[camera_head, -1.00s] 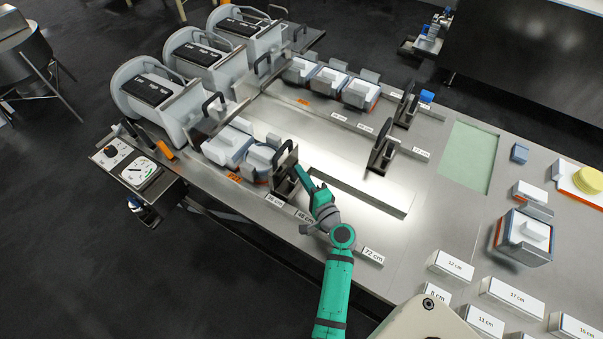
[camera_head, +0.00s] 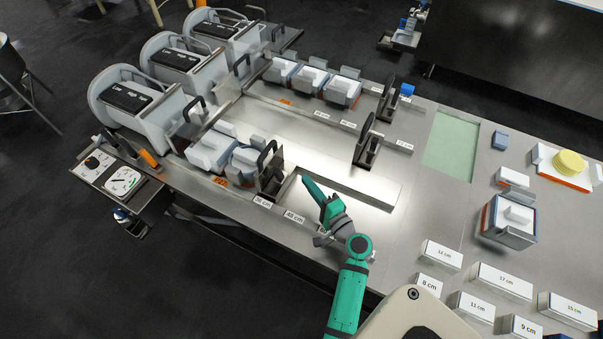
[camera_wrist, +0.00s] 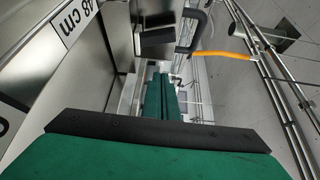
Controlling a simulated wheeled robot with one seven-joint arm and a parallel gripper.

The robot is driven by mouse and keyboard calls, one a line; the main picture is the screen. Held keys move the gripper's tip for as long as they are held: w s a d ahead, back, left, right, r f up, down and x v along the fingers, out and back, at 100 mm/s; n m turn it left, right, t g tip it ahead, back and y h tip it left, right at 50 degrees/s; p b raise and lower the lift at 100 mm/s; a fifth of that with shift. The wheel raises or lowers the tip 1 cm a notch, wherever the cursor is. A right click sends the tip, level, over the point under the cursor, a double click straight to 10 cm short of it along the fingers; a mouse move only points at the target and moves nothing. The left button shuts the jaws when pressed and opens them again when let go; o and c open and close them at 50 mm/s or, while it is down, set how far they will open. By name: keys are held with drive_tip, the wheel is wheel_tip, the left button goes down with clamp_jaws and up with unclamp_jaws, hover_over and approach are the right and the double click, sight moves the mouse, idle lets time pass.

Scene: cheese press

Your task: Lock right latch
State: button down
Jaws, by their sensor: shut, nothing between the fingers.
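My green gripper (camera_head: 306,180) is shut and empty above the front of the steel bench. Its fingertips are a short gap to the right of the front latch bracket (camera_head: 270,182). This bracket has a black loop handle (camera_head: 267,156) and stands at the right end of the front row of white moulds. In the wrist view my two green fingers (camera_wrist: 160,92) lie together, pointing away. A black loop handle (camera_wrist: 190,32) and dark block show beyond them. Two more latch brackets stand farther back, one mid-bench (camera_head: 366,148) and one at the back (camera_head: 387,100). I cannot tell whether any latch is locked.
White moulds (camera_head: 208,153) sit in the front row, others (camera_head: 341,90) in the back row. Three grey press cylinders (camera_head: 135,100) stand at left. Size-labelled blocks (camera_head: 501,281) lie at front right. The bench right of my gripper has a long slot and free steel.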

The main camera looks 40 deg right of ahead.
drive_tip(key=shift+v, duration=0.85)
drive_tip(key=shift+f, duration=0.15)
